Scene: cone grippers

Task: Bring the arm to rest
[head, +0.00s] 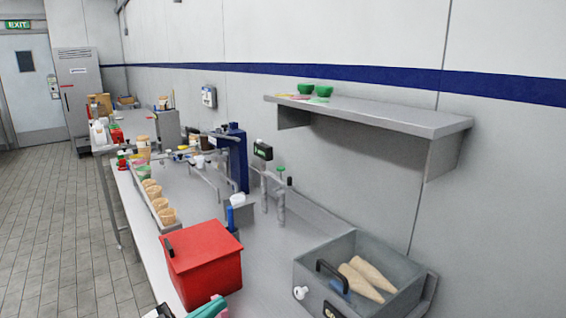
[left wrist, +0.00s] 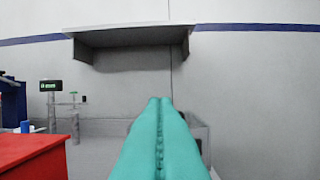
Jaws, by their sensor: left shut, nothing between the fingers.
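My left gripper (head: 210,308) shows at the bottom edge of the head view, as teal fingers just in front of the red box. In the left wrist view its two teal fingers (left wrist: 160,102) lie together, shut with nothing between them, pointing toward the wall below the shelf. Most of the left arm is out of the picture. My right gripper is in neither view.
A red lidded box (head: 203,258) stands close to the left gripper, on the counter. A grey bin (head: 310,272) with two cones (head: 362,280) stands to the right. A shelf (head: 380,112) juts from the wall above. The tiled floor at left is clear.

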